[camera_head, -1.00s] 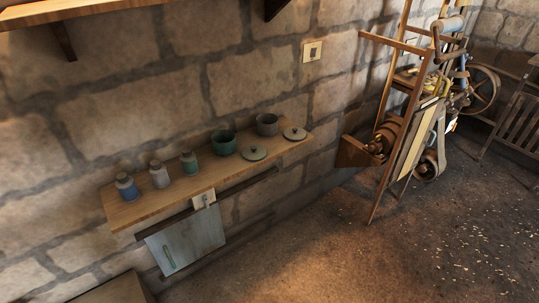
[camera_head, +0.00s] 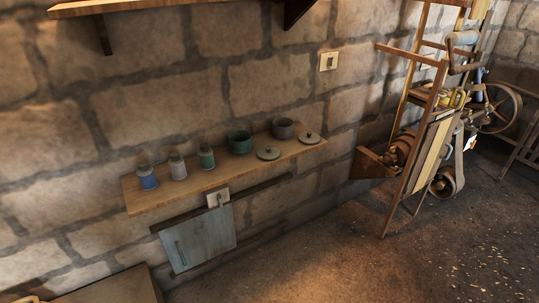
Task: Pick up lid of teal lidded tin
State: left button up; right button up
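A teal open tin (camera_head: 239,142) stands on a wooden wall shelf (camera_head: 215,178), toward its right half. A round grey-green lid (camera_head: 268,153) with a small knob lies flat on the shelf, in front and to the right of the teal tin, apart from it. A grey open tin (camera_head: 282,128) stands to the right of the teal one, with a paler knobbed lid (camera_head: 309,138) near the shelf's right end. Neither of my grippers shows in the view.
Blue (camera_head: 147,176), grey (camera_head: 178,166) and green (camera_head: 206,157) jars stand on the shelf's left half. A hinged grey panel (camera_head: 195,241) hangs below. A higher shelf (camera_head: 100,7) juts out at top left. A wooden belt-drive frame (camera_head: 425,130) stands at right. Floor in front is clear.

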aim_at(265, 153)
jog(key=z, duration=0.6)
jog(key=i+z, duration=0.1)
jog(key=i, duration=1.15)
jog(key=i+u, duration=0.25)
jog(key=i, duration=0.15)
jog(key=i+l+u, duration=0.2)
jog(key=i, duration=0.15)
jog(key=i+l+u, duration=0.25)
jog(key=i+j, duration=0.05)
jog(key=i, duration=0.1)
